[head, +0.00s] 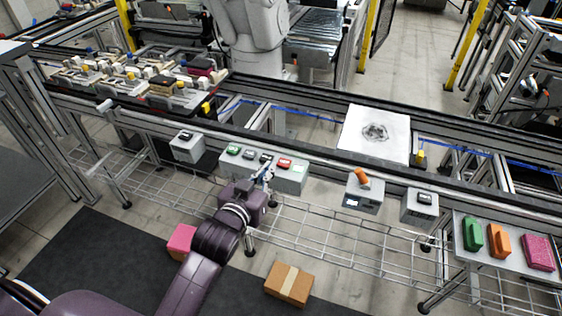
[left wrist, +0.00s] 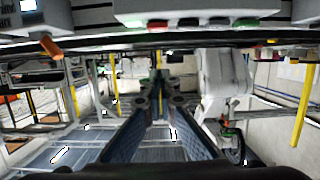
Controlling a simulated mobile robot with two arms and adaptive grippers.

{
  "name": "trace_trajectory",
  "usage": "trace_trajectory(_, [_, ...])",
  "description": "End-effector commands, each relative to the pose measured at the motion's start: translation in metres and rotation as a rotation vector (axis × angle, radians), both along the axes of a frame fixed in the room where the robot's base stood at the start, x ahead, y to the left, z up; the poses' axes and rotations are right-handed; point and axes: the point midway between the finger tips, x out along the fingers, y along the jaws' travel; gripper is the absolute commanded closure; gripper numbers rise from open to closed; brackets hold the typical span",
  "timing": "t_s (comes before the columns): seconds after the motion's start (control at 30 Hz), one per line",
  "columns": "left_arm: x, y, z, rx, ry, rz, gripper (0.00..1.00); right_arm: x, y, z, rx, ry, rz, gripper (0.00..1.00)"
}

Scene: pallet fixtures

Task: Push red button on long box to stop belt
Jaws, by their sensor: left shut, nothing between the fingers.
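The long grey box (head: 290,184) is mounted on the near side of the conveyor frame. Its top has a green button at the left, dark buttons in the middle and a red button (head: 284,163) towards the right. The box (left wrist: 205,8) also shows upside down at the top of the left wrist view, with the red button (left wrist: 157,23) left of centre. My left gripper (head: 267,171) is shut and empty, in front of the box and below and left of the red button. Its fingertips (left wrist: 160,78) meet in the left wrist view. I cannot tell whether they touch the box.
A grey box with an orange knob (head: 362,176) is to the right, and small grey boxes (head: 187,147) (head: 419,208) flank the row. A wire shelf (head: 330,240) runs below. A white plate (head: 378,112) sits on the belt line. A cardboard box (head: 288,284) is on the floor.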

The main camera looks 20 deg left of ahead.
Motion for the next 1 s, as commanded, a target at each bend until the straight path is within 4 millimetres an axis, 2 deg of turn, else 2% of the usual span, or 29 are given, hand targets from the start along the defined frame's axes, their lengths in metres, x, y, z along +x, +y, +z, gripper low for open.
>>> trace_trajectory(0.17, [0.013,-0.001,-0.002,0.000,-0.001,0.000,1.00,0.000,0.000,0.003,0.000,0.000,0.000,0.60])
trace_trajectory(0.7, [0.100,-0.004,-0.023,-0.001,-0.001,-0.001,1.00,0.002,0.000,0.018,0.000,-0.003,0.000,0.60])
trace_trajectory(0.83, [0.096,-0.004,-0.048,-0.001,0.005,-0.001,1.00,0.003,0.000,0.021,0.000,-0.004,0.000,0.60])
trace_trajectory(1.0, [0.096,-0.004,-0.061,0.000,0.001,-0.002,1.00,0.004,0.000,0.022,0.000,-0.005,0.000,0.60])
